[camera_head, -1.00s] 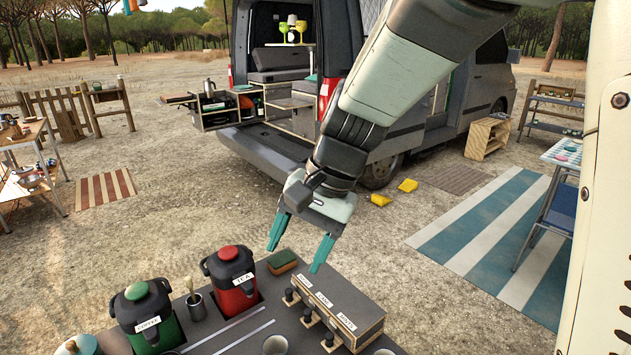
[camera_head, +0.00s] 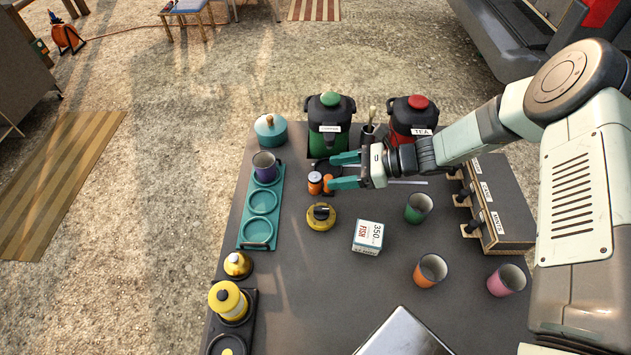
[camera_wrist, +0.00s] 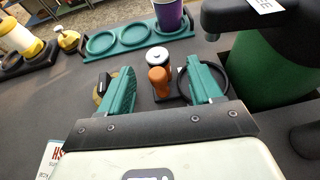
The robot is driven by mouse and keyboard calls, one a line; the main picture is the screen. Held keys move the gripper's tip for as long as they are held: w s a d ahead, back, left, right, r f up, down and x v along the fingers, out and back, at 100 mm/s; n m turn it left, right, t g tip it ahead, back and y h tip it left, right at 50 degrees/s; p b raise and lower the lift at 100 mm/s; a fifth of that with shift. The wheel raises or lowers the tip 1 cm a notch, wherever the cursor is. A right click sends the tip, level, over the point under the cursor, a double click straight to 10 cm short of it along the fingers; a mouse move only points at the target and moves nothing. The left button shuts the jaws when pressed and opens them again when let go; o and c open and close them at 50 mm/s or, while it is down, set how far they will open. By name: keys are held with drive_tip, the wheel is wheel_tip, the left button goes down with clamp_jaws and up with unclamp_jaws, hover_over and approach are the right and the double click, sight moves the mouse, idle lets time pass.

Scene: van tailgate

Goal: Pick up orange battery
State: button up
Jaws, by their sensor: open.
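Two small orange cylinders stand close together by the green dispenser. The right one, a plain orange battery (camera_head: 328,183), also shows in the wrist view (camera_wrist: 159,83). The left one, an orange cylinder with a pale top (camera_head: 315,183), shows just beyond it in the wrist view (camera_wrist: 157,57). My gripper (camera_head: 340,171) is open and empty, its teal fingers pointing left toward the pair. In the wrist view, both cylinders appear in the gap between the fingers (camera_wrist: 160,70). I cannot tell whether the fingers are at their height.
A green coffee dispenser (camera_head: 328,141) stands behind, with a red tea dispenser (camera_head: 412,124) to its right. A teal tray (camera_head: 246,221) with a purple cup (camera_head: 265,167) is at left. A yellow round item (camera_head: 321,217) and a white box (camera_head: 368,236) stand in front.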

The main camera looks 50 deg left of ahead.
sight(317, 176)
drive_tip(key=x, duration=0.7)
drive_tip(key=shift+d, duration=0.15)
drive_tip(key=shift+c, duration=0.4)
drive_tip(key=c, duration=1)
drive_tip(key=shift+c, duration=0.2)
